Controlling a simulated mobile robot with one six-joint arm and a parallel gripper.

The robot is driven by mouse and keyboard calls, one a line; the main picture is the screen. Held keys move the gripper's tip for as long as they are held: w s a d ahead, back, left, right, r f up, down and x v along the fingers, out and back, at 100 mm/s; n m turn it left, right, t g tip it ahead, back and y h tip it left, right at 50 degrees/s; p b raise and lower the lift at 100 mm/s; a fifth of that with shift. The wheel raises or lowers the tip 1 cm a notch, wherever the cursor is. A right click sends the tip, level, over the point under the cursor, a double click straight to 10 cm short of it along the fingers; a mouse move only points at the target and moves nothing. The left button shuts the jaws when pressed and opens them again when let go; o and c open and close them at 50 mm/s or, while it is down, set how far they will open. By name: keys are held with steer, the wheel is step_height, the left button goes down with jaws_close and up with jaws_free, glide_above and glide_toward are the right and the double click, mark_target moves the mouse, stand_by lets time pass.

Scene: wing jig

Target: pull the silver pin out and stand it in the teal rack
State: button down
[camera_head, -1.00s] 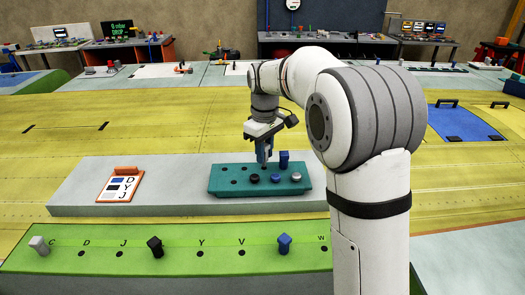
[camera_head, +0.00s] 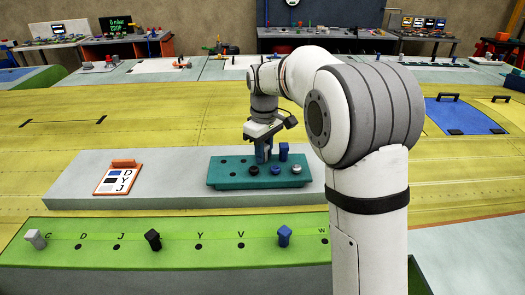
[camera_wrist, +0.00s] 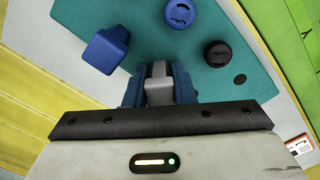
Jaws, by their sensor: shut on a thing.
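My gripper (camera_head: 263,155) is over the back row of the teal rack (camera_head: 225,180), pointing down. In the wrist view its blue fingers (camera_wrist: 158,90) are shut on a silver pin (camera_wrist: 158,91), its square grey head between them. The pin's lower end is hidden, so I cannot tell how deep it sits in the rack. A blue pin (camera_head: 284,151) stands in the rack just right of my gripper; it also shows in the wrist view (camera_wrist: 106,48). Another silver pin (camera_head: 35,239) stands at C on the green jig (camera_head: 180,231).
A black pin (camera_head: 153,239) and a blue pin (camera_head: 284,235) stand on the jig. A card (camera_head: 117,179) reads D, Y, J. Rack holes at left are empty.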

steer(key=c, duration=1.1)
jaws_free()
steer(key=shift+c, duration=0.2)
steer(key=shift+r, duration=0.1)
step_height(320, 180, up, 8)
steer(key=shift+f+b, duration=0.15)
steer(key=shift+b, duration=0.3)
step_height(320, 180, up, 7)
steer(key=p, duration=0.6)
steer(key=shift+p, duration=0.35)
